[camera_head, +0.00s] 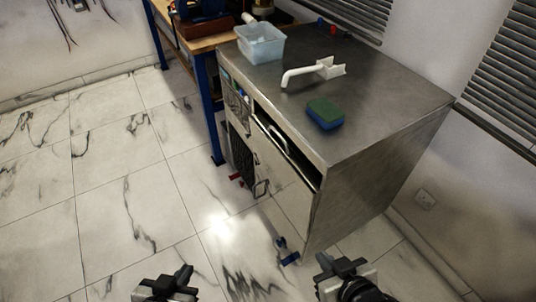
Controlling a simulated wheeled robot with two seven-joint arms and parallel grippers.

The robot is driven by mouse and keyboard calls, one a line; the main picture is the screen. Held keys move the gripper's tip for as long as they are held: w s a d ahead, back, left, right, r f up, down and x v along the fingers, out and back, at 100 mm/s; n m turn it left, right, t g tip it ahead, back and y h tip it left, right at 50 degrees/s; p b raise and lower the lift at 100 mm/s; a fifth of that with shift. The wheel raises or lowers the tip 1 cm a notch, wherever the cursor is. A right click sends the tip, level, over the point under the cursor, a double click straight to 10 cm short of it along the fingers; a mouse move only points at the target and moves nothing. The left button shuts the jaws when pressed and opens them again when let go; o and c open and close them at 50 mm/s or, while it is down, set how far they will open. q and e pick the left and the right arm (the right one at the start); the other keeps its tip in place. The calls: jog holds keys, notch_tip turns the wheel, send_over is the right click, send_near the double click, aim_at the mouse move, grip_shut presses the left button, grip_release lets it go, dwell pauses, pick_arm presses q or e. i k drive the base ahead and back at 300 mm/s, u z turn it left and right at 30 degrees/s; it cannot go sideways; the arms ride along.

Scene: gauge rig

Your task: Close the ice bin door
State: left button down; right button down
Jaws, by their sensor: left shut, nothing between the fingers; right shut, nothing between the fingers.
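The ice bin is a steel cabinet (372,168) at the centre right. Its door (283,187) is a flat steel panel on the front face. A dark gap runs along the top of the door, under the counter edge, and a pale curved handle-like shape (279,139) shows in it. The door seems partly open there. My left gripper (172,279) is at the bottom left of centre, shut and empty, over the floor. My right gripper (341,263) is at the bottom right of centre, shut and empty. Both are apart from the door, on the near side.
On the steel top are a translucent blue tub (261,44), a white scoop-like piece (312,72) and a green-blue sponge (325,113). A blue-legged wooden bench (205,45) adjoins the cabinet at the back. The marble floor (130,190) at left is clear.

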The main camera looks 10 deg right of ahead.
aim_at(293, 185)
jog(key=u, duration=2.35)
jog(key=i, duration=1.55)
jog(key=z, duration=3.35)
jog(key=i, duration=0.5)
jog(key=z, duration=0.05)
